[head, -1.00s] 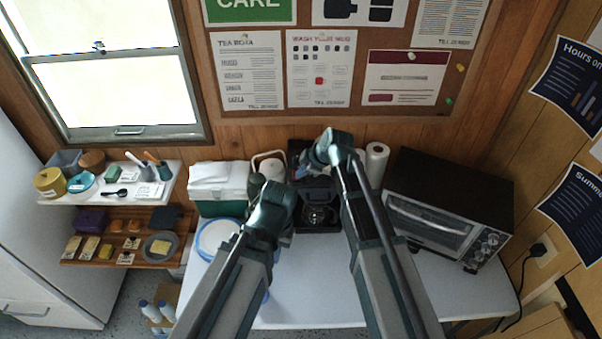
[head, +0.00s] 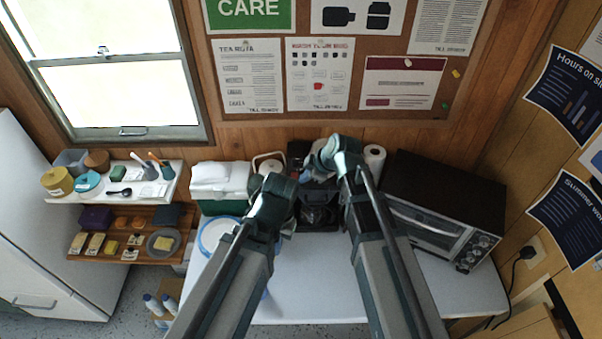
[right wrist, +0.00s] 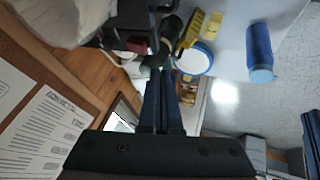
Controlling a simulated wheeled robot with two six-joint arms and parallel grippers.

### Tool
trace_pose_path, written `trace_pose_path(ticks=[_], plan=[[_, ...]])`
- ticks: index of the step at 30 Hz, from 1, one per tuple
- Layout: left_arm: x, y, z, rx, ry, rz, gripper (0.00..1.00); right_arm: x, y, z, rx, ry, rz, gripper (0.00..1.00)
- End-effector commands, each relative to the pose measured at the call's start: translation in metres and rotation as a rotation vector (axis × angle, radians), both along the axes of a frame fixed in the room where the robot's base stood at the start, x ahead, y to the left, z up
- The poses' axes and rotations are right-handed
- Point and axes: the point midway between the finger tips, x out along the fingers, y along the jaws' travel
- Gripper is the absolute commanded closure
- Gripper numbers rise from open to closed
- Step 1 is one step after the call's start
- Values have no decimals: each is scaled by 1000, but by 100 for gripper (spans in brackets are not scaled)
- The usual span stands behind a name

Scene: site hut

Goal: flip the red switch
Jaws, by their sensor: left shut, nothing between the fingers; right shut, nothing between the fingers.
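The black coffee maker (head: 318,217) stands at the back of the white table, between my two arms in the head view. A small dark red part (right wrist: 137,44) shows on a dark body in the right wrist view; I cannot tell for sure that it is the switch. In the head view no red switch shows. My right gripper (head: 327,152) is over the coffee maker's top; its fingers are shut and empty in the right wrist view (right wrist: 160,75), their tips close to the red part. My left gripper (head: 275,187) is shut, lower and left of the coffee maker; its fingertips are mostly hidden.
A green and white cool box (head: 220,187) and a white-lidded tub (head: 216,234) stand left. A paper roll (head: 374,160) and a black toaster oven (head: 445,195) stand right. A blue bottle (right wrist: 260,50) shows in the right wrist view. The white table's front right (head: 440,290) is clear.

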Motion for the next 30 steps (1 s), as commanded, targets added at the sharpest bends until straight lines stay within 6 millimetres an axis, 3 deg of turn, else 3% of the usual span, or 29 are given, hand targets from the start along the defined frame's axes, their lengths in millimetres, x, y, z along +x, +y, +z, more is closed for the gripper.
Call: trace_pose_path(ticks=[1, 3, 9, 26, 30], plan=[[0, 0, 16, 0, 0, 0, 100, -4, -5, 16, 0, 0, -2, 100], [0, 0, 26, 0, 1, -2, 100, -7, -9, 26, -1, 0, -2, 100], [-1, 0, 44, 1, 2, -4, 100, -12, -19, 44, -1, 0, -2, 100], [0, 0, 44, 0, 2, -5, 100, -13, -20, 44, 0, 0, 0, 100], [0, 0, 33, 0, 2, -5, 100, -23, -18, 30, -1, 35, -26, 100]])
